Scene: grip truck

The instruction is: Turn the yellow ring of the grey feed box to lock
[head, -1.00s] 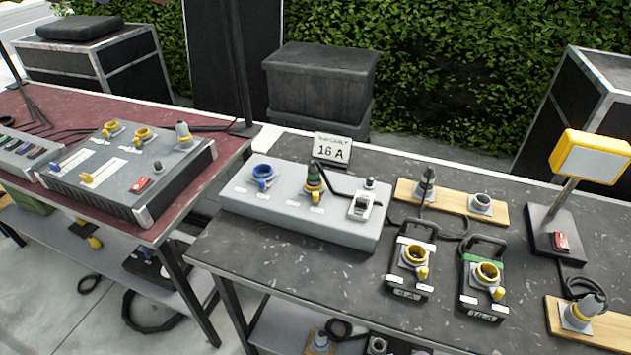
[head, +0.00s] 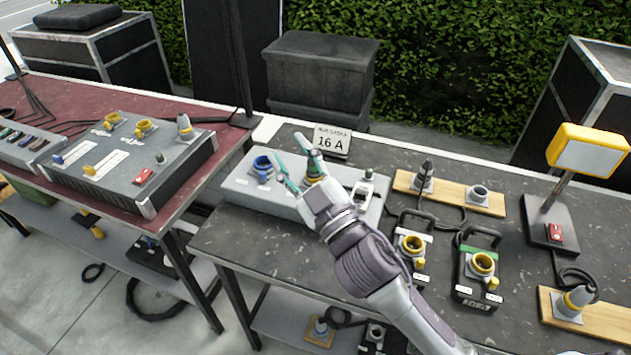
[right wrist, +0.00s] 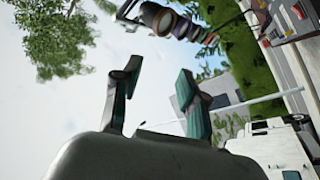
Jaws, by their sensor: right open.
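The light grey feed box (head: 250,199) lies on the near dark table in the head view. A dark plug with a green band stands upright in its middle socket, and the yellow ring (head: 317,181) around the plug's base is partly hidden by my right gripper. My right gripper (head: 289,151) is open and empty, its two teal fingers pointing up-left over the box between the blue socket (head: 262,165) and the plug. I cannot tell whether it touches anything. In the right wrist view its fingers (right wrist: 160,84) are spread apart against the sky. My left gripper is not in view.
A "16 A" sign (head: 331,142) stands just behind the box. A yellow lamp (head: 588,152) stands further right. A larger grey box (head: 120,170) is on the red left table.

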